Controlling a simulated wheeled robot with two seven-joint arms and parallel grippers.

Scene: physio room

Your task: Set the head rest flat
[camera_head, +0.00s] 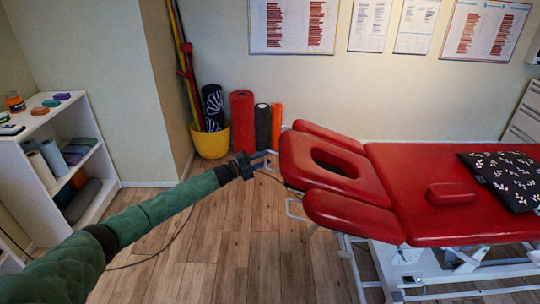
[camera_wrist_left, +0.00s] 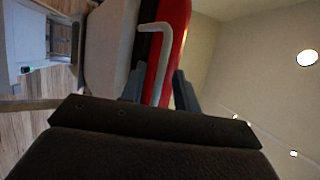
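The red head rest (camera_head: 335,168) with its oval face hole is at the left end of the red treatment table (camera_head: 420,165). It looks tilted against the table top, its free end raised; the exact angle is hard to tell. My left gripper (camera_head: 268,160) is at the left of this free end, fingers pointing at it. In the left wrist view, a bent pale metal handle (camera_wrist_left: 159,65) passes between the spread fingers (camera_wrist_left: 158,88), with gaps on both sides. The head rest's red edge (camera_wrist_left: 181,25) shows behind it. My right gripper is not in view.
Red arm pads (camera_head: 350,212) flank the head rest. A patterned dark cushion (camera_head: 505,178) lies on the table. A yellow bucket (camera_head: 211,142) and upright rolls (camera_head: 242,120) stand by the wall. A white shelf (camera_head: 65,165) is at left. The floor between is clear except a cable.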

